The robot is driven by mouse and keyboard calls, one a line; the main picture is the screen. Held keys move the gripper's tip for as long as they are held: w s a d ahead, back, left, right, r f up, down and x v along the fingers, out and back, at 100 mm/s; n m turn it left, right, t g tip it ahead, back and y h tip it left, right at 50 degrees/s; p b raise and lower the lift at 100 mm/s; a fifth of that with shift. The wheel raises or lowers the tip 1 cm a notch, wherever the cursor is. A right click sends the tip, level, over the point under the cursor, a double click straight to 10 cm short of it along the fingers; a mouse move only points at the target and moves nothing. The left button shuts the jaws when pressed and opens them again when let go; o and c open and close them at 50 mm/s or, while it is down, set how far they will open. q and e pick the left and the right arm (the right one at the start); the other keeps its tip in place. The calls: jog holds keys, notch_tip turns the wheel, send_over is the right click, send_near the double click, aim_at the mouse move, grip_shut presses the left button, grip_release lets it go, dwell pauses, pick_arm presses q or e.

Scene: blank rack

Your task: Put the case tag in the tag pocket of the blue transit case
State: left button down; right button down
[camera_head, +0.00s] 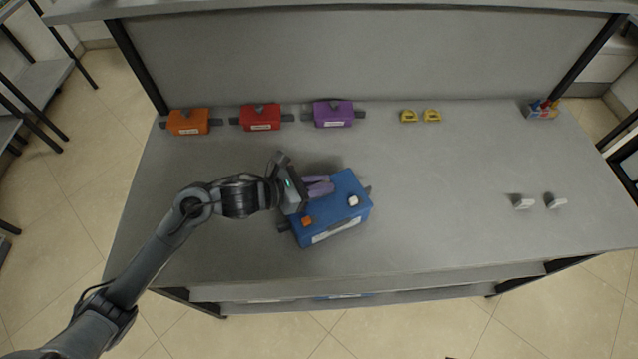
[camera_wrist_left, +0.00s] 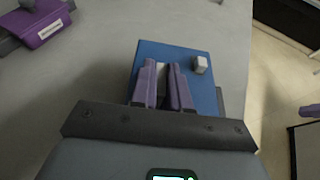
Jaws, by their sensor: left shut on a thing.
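The blue transit case (camera_head: 345,187) stands at an angle near the bench's front, with a white label on its front face. Its top carries a white knob (camera_head: 353,200) and an orange piece (camera_head: 307,221); the knob also shows in the left wrist view (camera_wrist_left: 200,64). My left gripper (camera_head: 320,187) is above the case's back left part, its purple fingers pointing right. In the left wrist view its fingers (camera_wrist_left: 163,85) are shut on a thin whitish piece (camera_wrist_left: 162,70), likely the case tag, mostly hidden between them. I cannot tell whether it touches the case. The tag pocket is not clearly visible.
Orange (camera_head: 188,122), red (camera_head: 261,118) and purple (camera_head: 333,114) cases line the back. Two yellow pieces (camera_head: 420,116), a small box of coloured items (camera_head: 543,109) and two white pieces (camera_head: 539,202) stand farther right.

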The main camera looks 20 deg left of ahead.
pick_arm(q)
jog(key=c, duration=1.1)
grip_release()
jog(key=shift+s+f, duration=0.15)
jog(key=shift+f, duration=0.75)
jog(key=shift+r+p, duration=0.25)
jog(key=shift+p, duration=0.05)
jog(key=shift+r+p, duration=0.65)
jog(key=shift+p, duration=0.25)
jog(key=b+v, duration=0.1)
jog(key=v, duration=1.1)
jog(key=shift+r, duration=0.25)
